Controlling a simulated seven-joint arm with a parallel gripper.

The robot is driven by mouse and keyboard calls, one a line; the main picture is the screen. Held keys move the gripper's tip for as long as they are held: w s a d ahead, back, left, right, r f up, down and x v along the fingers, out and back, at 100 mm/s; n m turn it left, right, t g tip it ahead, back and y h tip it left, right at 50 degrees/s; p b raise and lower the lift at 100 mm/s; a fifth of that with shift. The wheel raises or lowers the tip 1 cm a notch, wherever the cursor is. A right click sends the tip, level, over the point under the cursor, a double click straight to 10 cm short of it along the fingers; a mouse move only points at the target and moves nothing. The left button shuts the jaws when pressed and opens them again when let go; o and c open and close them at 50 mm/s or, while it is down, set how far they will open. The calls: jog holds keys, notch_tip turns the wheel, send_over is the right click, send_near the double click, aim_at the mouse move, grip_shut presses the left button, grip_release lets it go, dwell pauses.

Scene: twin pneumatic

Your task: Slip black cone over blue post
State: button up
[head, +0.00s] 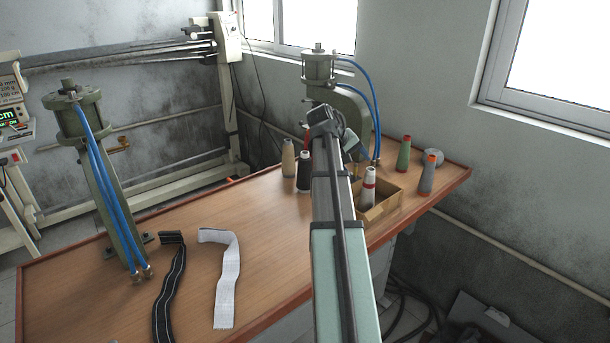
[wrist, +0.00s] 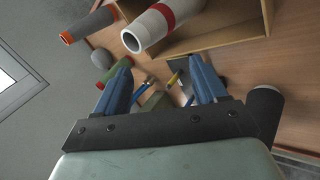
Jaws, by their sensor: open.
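The black cone (head: 304,172) stands upright on the table, just left of my arm, beside a beige cone. A dark cone at the right edge of the wrist view (wrist: 265,108), partly cut by my gripper, looks like the same one. My gripper (wrist: 160,72) is open, with its two blue fingers apart and nothing held between them. In the head view my gripper (head: 352,143) is beyond the end of my arm, mostly hidden by it. I cannot pick out a blue post for certain; small blue parts between the fingers in the wrist view are too small to tell.
A wooden box (head: 388,208) holds a white cone with a red band (head: 369,188). Green (head: 403,155) and grey (head: 427,175) cones stand behind it. The beige cone (head: 288,160) is close. Two pneumatic presses stand left (head: 85,120) and back (head: 318,68). Straps lie front left.

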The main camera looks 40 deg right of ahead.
jog(key=w+a+f+n+t+h, duration=0.1)
jog(key=w+a+f+n+h, duration=0.35)
jog(key=n, duration=0.75)
jog(key=n+t+h, duration=0.5)
jog(key=n+t, duration=0.2)
jog(key=n, duration=0.7)
send_near(303, 159)
jog(key=w, duration=0.1)
jog(key=x, duration=0.6)
jog(key=shift+d+f, duration=0.3)
jog(key=shift+f, duration=0.05)
jog(key=shift+s+x, duration=0.2)
jog(key=shift+x, duration=3.2)
jog(key=shift+r, duration=0.2)
jog(key=shift+c, duration=0.4)
grip_shut()
